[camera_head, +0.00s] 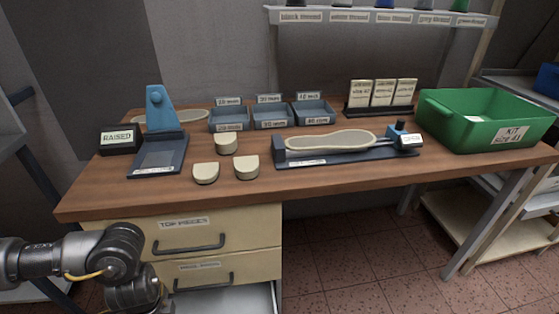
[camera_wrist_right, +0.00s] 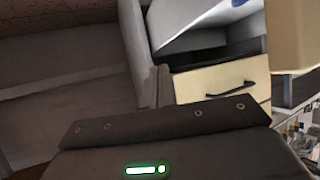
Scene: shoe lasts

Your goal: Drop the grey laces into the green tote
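The green tote (camera_head: 462,133) stands at the right end of the workbench, with a white label reading KIT on its front. Something pale shows inside it, too little to identify. I cannot make out any grey laces in either view. My left arm comes in at the lower left of the head view, in front of the drawers, and bends down out of the picture, so its gripper is out of sight. My right gripper's fingers do not show in the right wrist view. An open drawer (camera_head: 236,299) sticks out low under the bench, its visible inside pale.
The bench (camera_head: 330,178) holds a last jig (camera_head: 345,150), three cream blocks, a blue stand (camera_head: 160,120), labelled bins (camera_head: 271,118) and a card rack (camera_head: 378,108). A thread shelf (camera_head: 380,16) hangs above. Closed drawers (camera_head: 210,234) lie above the open one.

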